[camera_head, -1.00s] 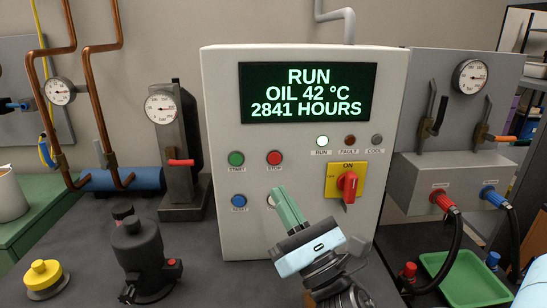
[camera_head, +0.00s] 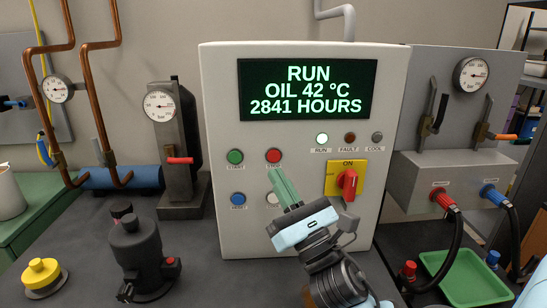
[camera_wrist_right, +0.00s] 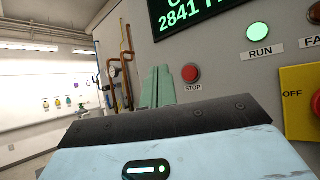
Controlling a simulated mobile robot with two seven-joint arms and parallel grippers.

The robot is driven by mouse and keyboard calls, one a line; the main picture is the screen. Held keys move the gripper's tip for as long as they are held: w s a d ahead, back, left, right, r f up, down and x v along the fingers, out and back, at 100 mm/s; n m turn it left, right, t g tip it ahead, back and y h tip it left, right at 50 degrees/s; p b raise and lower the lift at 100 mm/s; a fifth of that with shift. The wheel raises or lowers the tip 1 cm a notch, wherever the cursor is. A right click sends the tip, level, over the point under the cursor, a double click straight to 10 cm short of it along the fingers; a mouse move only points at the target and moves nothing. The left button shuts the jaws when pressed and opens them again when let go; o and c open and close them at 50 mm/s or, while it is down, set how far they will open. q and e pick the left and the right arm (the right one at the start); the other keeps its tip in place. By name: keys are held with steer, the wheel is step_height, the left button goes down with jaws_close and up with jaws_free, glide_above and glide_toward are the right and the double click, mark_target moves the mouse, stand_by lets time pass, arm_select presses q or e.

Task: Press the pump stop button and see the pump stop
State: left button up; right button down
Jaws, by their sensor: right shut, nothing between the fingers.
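The red STOP button (camera_head: 274,156) is on the white control panel (camera_head: 225,90), right of the green START button (camera_head: 235,157). The display (camera_head: 307,90) reads RUN, OIL 42 °C, 2841 HOURS. The RUN lamp (camera_head: 322,139) is lit. My right gripper (camera_head: 276,174) is shut and empty, its green fingertips just below the STOP button in the head view. In the right wrist view the STOP button (camera_wrist_right: 190,73) shows clear, to the right of the fingertips (camera_wrist_right: 157,82). I cannot tell whether the fingers touch the panel. My left gripper is not in view.
A red rotary switch (camera_head: 348,183) on a yellow plate sits right of my gripper. A blue button (camera_head: 238,199) is lower left. A dark pump-like body (camera_head: 140,250) and a yellow knob (camera_head: 42,273) stand on the bench at left. A green tray (camera_head: 462,275) lies at right.

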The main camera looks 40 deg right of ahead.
mark_target(274, 156)
steer(key=shift+w+d, duration=0.45)
steer(key=shift+w, duration=0.25)
steer(key=shift+w+d, duration=0.4)
steer(key=shift+w, duration=0.25)
steer(key=shift+w+d, duration=0.45)
steer(key=shift+w, duration=0.25)
steer(key=shift+w, duration=0.1)
stand_by(0.5)
steer(key=shift+w+d, duration=0.2)
steer(key=shift+w, duration=0.05)
steer(key=shift+w+d, duration=0.2)
steer(key=shift+w, duration=0.1)
stand_by(0.8)
steer(key=shift+s+a, duration=0.1)
steer(key=shift+s, duration=0.05)
steer(key=shift+s+a, duration=0.35)
steer(key=shift+s, duration=0.2)
stand_by(0.3)
